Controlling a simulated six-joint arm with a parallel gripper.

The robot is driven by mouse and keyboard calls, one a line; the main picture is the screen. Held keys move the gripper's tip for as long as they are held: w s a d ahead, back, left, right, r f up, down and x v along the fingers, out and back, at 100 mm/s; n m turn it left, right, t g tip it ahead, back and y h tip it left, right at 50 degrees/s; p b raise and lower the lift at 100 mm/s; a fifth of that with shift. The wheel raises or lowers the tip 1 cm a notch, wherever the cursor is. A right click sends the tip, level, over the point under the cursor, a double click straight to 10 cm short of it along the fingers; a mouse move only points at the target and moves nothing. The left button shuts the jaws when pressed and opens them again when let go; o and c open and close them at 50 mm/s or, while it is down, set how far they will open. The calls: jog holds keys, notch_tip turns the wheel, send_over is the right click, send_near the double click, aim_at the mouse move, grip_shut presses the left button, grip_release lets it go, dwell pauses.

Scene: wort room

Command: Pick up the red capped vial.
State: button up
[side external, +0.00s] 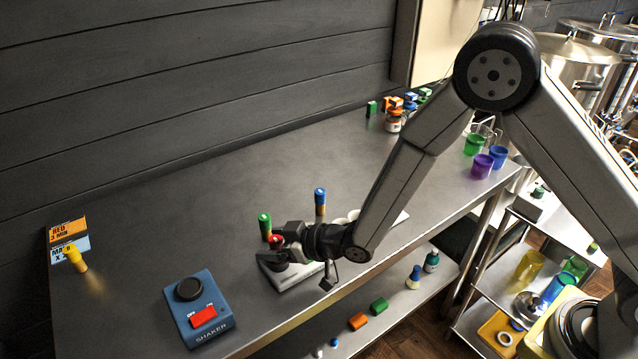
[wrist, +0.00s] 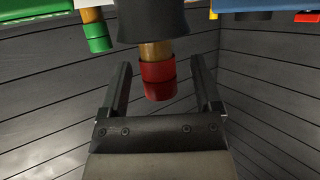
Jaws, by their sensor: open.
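The red capped vial shows its red cap (side external: 276,239) at the end of my gripper in the side view; its body is mostly hidden there. In the wrist view its amber body (wrist: 155,51) rises out of a dark round holder (wrist: 151,20), with the red cap (wrist: 158,82) away from the holder. My gripper (wrist: 159,68) is open, with one finger on each side of the vial in that picture. A gap shows on both sides; I cannot tell how deep the vial lies between the fingers. The arm reaches in from the right.
A green capped vial (side external: 265,224) stands close behind my gripper, and a blue capped vial (side external: 320,198) farther right. A white device (side external: 290,275) lies below my gripper. A blue shaker (side external: 200,310) and a yellow capped vial (side external: 75,258) are left. The table between has free room.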

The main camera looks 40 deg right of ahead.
jog(key=shift+w+a+f, duration=0.25)
jog(key=shift+w+a, duration=0.15)
jog(key=shift+w, duration=0.15)
jog(key=shift+c, duration=0.2)
grip_shut()
